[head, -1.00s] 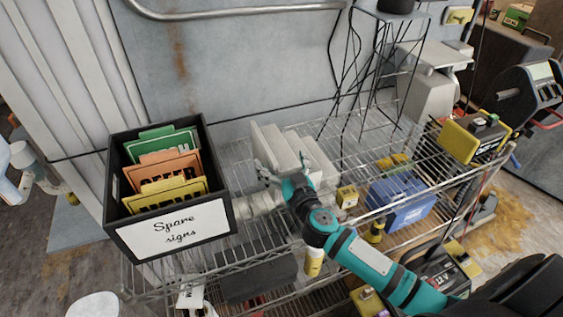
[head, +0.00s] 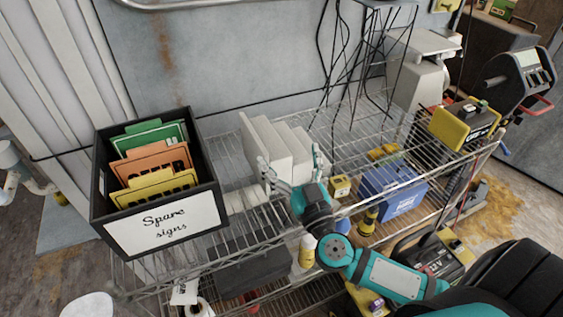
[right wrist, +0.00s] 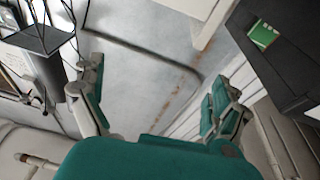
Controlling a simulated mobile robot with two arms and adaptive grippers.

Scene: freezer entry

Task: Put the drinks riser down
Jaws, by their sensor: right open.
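The drinks riser (head: 272,152), a pale stepped block, stands upright on the top of the wire shelf (head: 225,240), right of the black sign box. My right gripper (head: 291,172) is at the riser's front side, with its fingers spread apart. The fingers hide part of the riser's lower front, and I cannot tell whether they touch it. In the right wrist view the same gripper (right wrist: 155,100) is open, with no object visible clamped between its fingers. My left gripper is not in view.
The black "Spare signs" box (head: 99,190) stands close on the left. A black wire stand (head: 385,15) with hanging cables is behind right. A yellow small box (head: 340,187), a blue box (head: 395,195) and a pale scale (head: 418,80) are to the right.

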